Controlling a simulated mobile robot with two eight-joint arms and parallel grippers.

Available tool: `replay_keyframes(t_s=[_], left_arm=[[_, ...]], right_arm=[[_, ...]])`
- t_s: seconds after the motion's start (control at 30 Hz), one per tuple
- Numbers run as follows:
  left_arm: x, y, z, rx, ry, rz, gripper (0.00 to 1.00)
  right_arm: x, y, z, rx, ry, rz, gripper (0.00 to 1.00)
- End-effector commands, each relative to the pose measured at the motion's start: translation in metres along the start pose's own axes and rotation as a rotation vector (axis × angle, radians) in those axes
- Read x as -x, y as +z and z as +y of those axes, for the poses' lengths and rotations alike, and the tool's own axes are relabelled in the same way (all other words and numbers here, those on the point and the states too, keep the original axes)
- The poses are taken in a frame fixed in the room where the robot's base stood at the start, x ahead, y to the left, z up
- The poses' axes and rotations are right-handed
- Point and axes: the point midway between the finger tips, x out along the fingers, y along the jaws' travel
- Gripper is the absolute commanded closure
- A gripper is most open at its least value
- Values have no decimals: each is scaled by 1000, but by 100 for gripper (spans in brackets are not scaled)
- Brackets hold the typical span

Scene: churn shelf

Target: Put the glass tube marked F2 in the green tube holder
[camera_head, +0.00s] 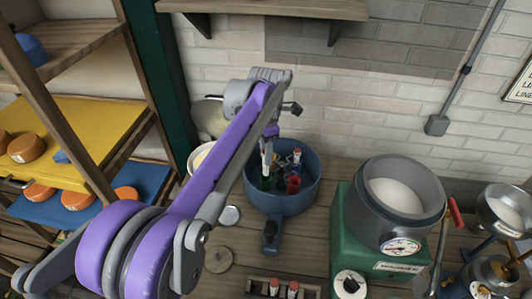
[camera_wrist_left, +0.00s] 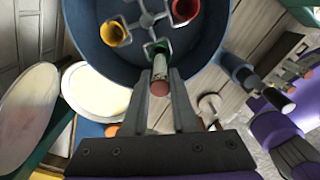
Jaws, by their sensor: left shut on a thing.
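My left gripper (camera_head: 267,160) reaches down into a round blue pot (camera_head: 282,204) on the wooden table. In the left wrist view the gripper (camera_wrist_left: 160,76) is shut on a glass tube (camera_wrist_left: 160,68) with a pale label and a reddish cap; its mark cannot be read. The tube's far end is at the green tube holder (camera_wrist_left: 154,47) inside the pot. I cannot tell how deep it sits in it. A red holder (camera_head: 293,184) stands to the right of the green one, and a yellow holder (camera_wrist_left: 115,34) shows in the wrist view.
A wooden rack (camera_head: 262,283) with red-capped tubes is at the front edge. A green machine (camera_head: 342,222) with a grey vat (camera_head: 402,225) stands to the right. The pot's handle (camera_head: 270,236) points forward. Shelves with cheeses (camera_head: 26,147) are at left.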

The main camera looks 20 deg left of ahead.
Motion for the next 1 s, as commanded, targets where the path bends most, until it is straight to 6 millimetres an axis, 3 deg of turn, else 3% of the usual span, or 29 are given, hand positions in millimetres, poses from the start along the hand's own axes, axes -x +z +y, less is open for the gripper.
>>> replay_keyframes(t_s=[1.0], left_arm=[[-16, 0, 0, 0, 0, 0, 100]], right_arm=[[-6, 7, 0, 0, 0, -6, 50]])
